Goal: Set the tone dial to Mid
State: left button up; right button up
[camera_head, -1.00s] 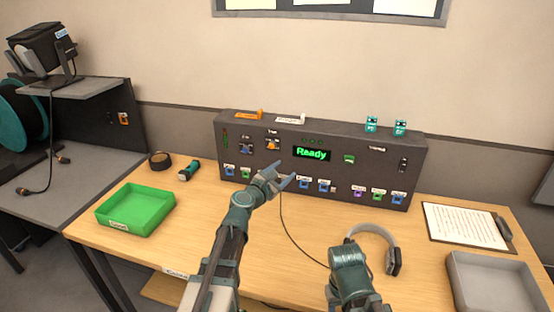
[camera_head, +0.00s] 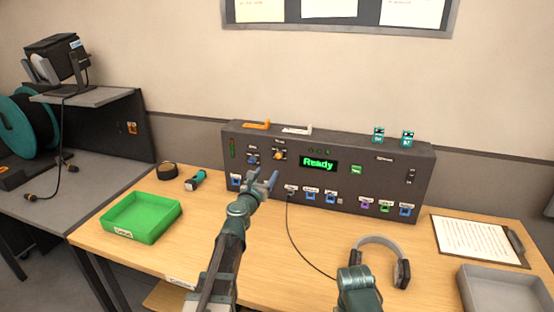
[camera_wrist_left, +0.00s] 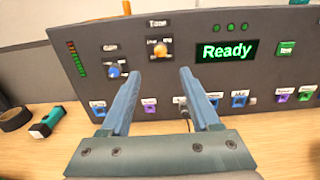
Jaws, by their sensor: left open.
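The tone dial is an orange knob (camera_head: 280,156) under a "Tone" label, on the upper left of the dark console (camera_head: 345,201). In the left wrist view the tone dial (camera_wrist_left: 158,50) sits just above and between my fingertips. Its small scale marks are too blurred to tell its setting. My left gripper (camera_head: 265,176) is open and empty, in front of the console and below the dial. In the left wrist view its two blue fingers (camera_wrist_left: 159,76) point at the panel, apart from the dial. My right arm shows at the bottom, but its gripper does not.
A blue gain dial (camera_wrist_left: 115,71) is left of the tone dial. A green "Ready" display (camera_head: 318,164) is to its right. Coloured sockets line the console's lower edge. Headphones (camera_head: 403,273), a green tray (camera_head: 150,236) and a clipboard (camera_head: 478,242) rest on the table.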

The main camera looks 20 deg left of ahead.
aim_at(278, 156)
pick_arm(q)
jog(key=w, duration=1.2)
jog(key=shift+w+d, duration=0.25)
jog(key=shift+w, duration=0.05)
grip_shut()
